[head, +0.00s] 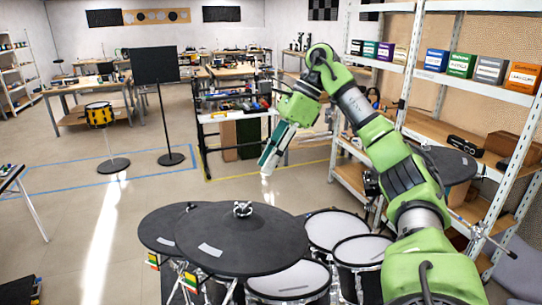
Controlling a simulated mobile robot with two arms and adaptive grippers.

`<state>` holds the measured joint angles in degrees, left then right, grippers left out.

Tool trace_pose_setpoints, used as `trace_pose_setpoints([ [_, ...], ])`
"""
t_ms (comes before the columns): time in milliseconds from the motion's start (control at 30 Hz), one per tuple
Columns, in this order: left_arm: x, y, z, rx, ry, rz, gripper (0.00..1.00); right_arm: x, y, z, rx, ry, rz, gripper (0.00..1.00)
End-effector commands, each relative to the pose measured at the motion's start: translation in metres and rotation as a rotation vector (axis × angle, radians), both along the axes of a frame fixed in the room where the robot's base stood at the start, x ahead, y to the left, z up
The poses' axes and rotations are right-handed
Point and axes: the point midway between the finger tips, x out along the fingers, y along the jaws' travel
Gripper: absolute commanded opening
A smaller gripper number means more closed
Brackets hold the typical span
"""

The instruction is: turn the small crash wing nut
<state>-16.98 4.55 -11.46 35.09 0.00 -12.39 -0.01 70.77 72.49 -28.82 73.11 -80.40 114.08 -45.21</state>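A drum kit with black cymbal pads stands in front of me. The large front cymbal pad (285,238) has a chrome wing nut (242,209) on top at its centre. A second cymbal pad (160,225) sits behind it on the left, partly covered, with a small fitting (190,207) near its top. A third dark pad (458,165) shows at the right, partly behind my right arm. I cannot tell which is the small crash. My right gripper (266,167) points down in the air, apart from the pads, holding nothing I can see; its finger opening is unclear. My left gripper is out of view.
White mesh drums (330,227) stand right of the front cymbal pad, close under my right arm. Metal shelving (407,75) with boxes rises at the right. A black panel on a stand (155,65) and a yellow drum (99,114) stand further back. Floor at left is mostly free.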

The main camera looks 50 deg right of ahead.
Motion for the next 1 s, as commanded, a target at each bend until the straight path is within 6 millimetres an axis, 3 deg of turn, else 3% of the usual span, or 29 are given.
trace_pose_setpoints([
  [200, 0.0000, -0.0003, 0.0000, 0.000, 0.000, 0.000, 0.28, -0.0023, -0.0045, 0.0092, 0.000, -0.003, -0.001, 0.23],
  [1000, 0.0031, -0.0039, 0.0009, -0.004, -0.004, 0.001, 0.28, -0.0028, -0.0050, 0.0094, 0.000, -0.001, -0.001, 0.23],
])
